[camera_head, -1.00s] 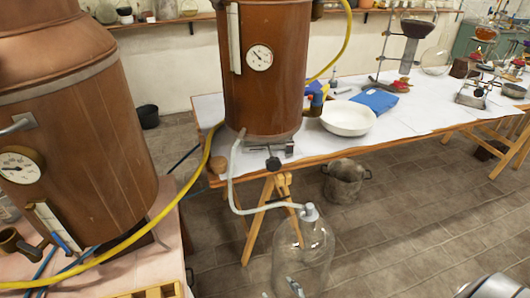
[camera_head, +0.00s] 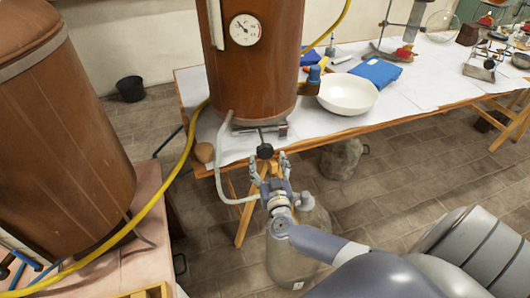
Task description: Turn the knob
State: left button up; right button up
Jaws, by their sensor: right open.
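The black knob (camera_head: 265,151) sits on a small metal valve at the bottom front of the copper vessel (camera_head: 252,75), just over the table's front edge. My right gripper (camera_head: 268,162) is open, with its two fingers pointing up toward the knob, one to each side just below it. I cannot tell whether the fingers touch the knob. My right arm comes in from the lower right. My left gripper is not in view.
A yellow hose (camera_head: 150,215) crosses at left before another copper vessel (camera_head: 75,140).

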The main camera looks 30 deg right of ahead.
aim_at(266, 154)
jog(key=x, duration=0.5)
jog(key=shift+s, duration=0.1)
jog(key=shift+a, duration=0.1)
jog(key=c, duration=1.1)
